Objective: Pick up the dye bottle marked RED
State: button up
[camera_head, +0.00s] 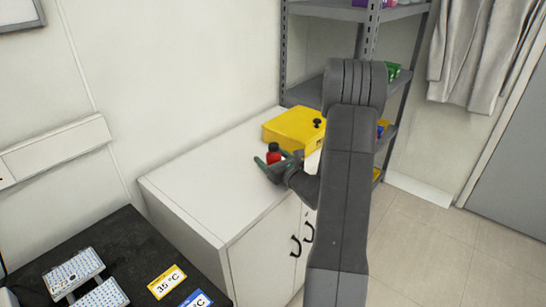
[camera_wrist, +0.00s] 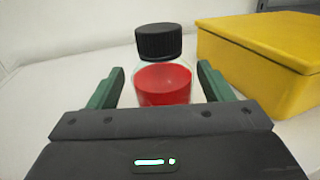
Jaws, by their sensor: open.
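A small clear bottle of red liquid with a black cap (camera_wrist: 163,82) stands upright on the white cabinet top. It also shows in the head view (camera_head: 274,156). No label or marking on it can be read. My gripper (camera_wrist: 160,82) is open, with one green finger on each side of the bottle and a visible gap on both sides. In the head view my gripper (camera_head: 273,163) is at the bottle, low over the cabinet top. The gripper body hides the lower part of the bottle in the wrist view.
A yellow box (camera_head: 295,127) with a black knob stands just behind and right of the bottle. The white cabinet top (camera_head: 200,190) is bare to the left. A grey shelf rack (camera_head: 308,92) stands behind. A dark table with temperature cards (camera_head: 167,282) is at lower left.

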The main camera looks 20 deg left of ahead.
jog(key=shift+s+d+r, duration=0.1)
jog(key=shift+s+d, duration=0.05)
jog(key=shift+c, duration=0.6)
jog(key=shift+f, duration=0.2)
jog(key=c, duration=1)
jog(key=shift+d, duration=0.15)
jog(key=shift+c, duration=0.2)
jog(key=shift+r, duration=0.1)
